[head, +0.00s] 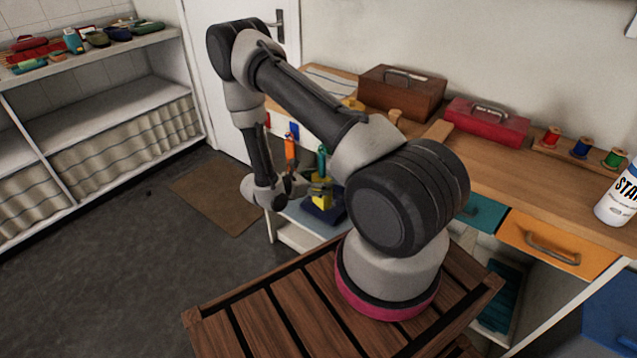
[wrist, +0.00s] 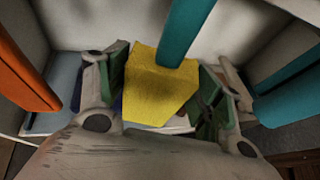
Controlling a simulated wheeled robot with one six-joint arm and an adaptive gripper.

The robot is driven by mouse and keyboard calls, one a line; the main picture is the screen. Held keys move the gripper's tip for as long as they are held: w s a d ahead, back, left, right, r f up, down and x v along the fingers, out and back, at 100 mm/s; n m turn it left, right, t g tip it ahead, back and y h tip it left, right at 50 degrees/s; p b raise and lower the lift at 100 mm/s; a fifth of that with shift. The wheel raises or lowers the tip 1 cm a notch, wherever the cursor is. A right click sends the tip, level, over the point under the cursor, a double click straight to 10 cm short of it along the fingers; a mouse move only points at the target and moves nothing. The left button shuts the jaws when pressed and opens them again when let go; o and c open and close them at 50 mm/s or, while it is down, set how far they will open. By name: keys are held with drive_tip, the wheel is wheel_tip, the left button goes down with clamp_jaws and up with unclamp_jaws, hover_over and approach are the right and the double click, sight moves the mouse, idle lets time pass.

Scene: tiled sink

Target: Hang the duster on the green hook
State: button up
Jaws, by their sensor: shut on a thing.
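The duster appears as a yellow block-like piece (wrist: 158,88) between the two green-padded fingers of my gripper (wrist: 160,100) in the wrist view. My gripper is shut on it. A teal bar (wrist: 186,30) meets its upper part; I cannot tell whether they are joined. In the head view, the yellow piece (head: 322,201) shows at my gripper's fingertips (head: 316,189), just above a dark blue thing. A small blue plate (head: 294,130) and a red one (head: 268,119) show on the bench front, behind my arm. I cannot make out a green hook.
An orange tool (head: 290,150) hangs close to my gripper, and a teal one (head: 322,160) stands beside it. A wooden bench (head: 560,195) carries a red toolbox (head: 488,120), a brown box (head: 400,92) and spools.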

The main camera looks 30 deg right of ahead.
drive_tip(key=o, duration=1.1)
drive_tip(key=shift+o, duration=0.2)
drive_tip(key=v, duration=1.2)
drive_tip(key=s+d+m+g, duration=0.1)
drive_tip(key=s+d+g, duration=0.1)
drive_tip(key=s, duration=0.3)
drive_tip(key=s+r+m+t+y, duration=0.1)
drive_tip(key=s+r+m+y, duration=0.3)
drive_tip(key=r, duration=0.9)
drive_tip(key=s+r+m+t+y, duration=0.2)
drive_tip(key=s+r+m+y, duration=0.3)
drive_tip(key=r, duration=0.9)
drive_tip(key=s+r+m+t+y, duration=0.2)
drive_tip(key=s+r+m+y, duration=0.2)
drive_tip(key=s+r+m, duration=0.5)
drive_tip(key=d+v, duration=0.1)
drive_tip(key=v, duration=0.4)
drive_tip(key=shift+w, duration=0.25)
